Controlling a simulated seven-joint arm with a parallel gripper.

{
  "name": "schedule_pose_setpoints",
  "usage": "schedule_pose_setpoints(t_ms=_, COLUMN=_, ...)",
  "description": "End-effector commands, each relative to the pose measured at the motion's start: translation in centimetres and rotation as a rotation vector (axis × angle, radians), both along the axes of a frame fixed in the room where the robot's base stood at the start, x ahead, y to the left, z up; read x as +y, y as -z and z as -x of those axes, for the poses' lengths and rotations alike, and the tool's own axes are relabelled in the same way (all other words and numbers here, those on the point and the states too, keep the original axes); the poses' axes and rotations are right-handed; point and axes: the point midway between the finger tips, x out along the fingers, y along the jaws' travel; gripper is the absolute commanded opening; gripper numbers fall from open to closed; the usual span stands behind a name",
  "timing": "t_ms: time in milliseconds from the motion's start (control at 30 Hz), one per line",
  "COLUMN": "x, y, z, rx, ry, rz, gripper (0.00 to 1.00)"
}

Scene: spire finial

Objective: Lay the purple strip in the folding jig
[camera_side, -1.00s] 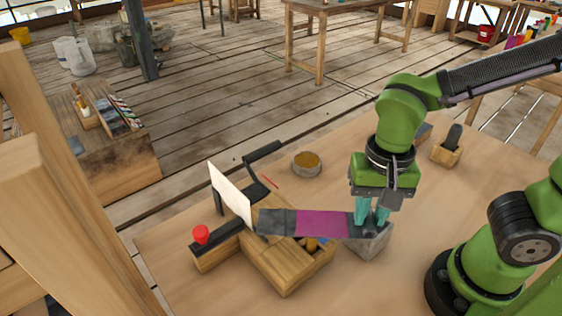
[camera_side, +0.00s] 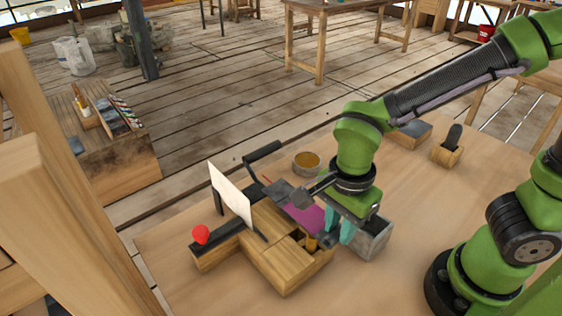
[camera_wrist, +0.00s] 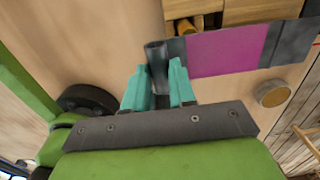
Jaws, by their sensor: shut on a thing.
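The purple strip (camera_side: 305,217) has a purple middle and dark grey ends. It also shows in the wrist view (camera_wrist: 228,50). My gripper (camera_side: 340,232) is shut on its near grey end, and the teal fingers show in the wrist view (camera_wrist: 159,82). The strip reaches away from the fingers, along the back right side of the folding jig (camera_side: 268,226). The jig is a wooden block with a black bar, a black handle and an upright white panel. My wrist hides part of the strip. I cannot tell its height above the jig or table.
A grey open box (camera_side: 374,240) stands right beside my gripper. A round tin (camera_side: 306,162) sits behind the strip. A wooden holder with a dark handle (camera_side: 447,152) stands at the back right. A red knob (camera_side: 201,234) tops the jig's left end. The table's middle right is clear.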

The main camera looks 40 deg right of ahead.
Motion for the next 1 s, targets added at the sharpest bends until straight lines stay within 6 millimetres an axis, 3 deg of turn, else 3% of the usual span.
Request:
schedule_pose_setpoints(t_ms=200, x=3.0, y=0.5, z=-4.4, rx=0.0, ry=0.0, rz=0.001, gripper=0.0)
schedule_pose_setpoints(t_ms=500, x=4.7, y=0.9, z=-6.8, rx=0.001, ry=0.0, rz=0.0, gripper=0.0)
schedule_pose_setpoints(t_ms=700, x=4.5, y=3.9, z=-6.6, rx=0.003, ry=0.0, rz=0.001, gripper=0.0)
schedule_pose_setpoints(t_ms=1000, x=4.5, y=4.2, z=-6.6, rx=-0.001, ry=-0.001, rz=-0.001, gripper=0.0)
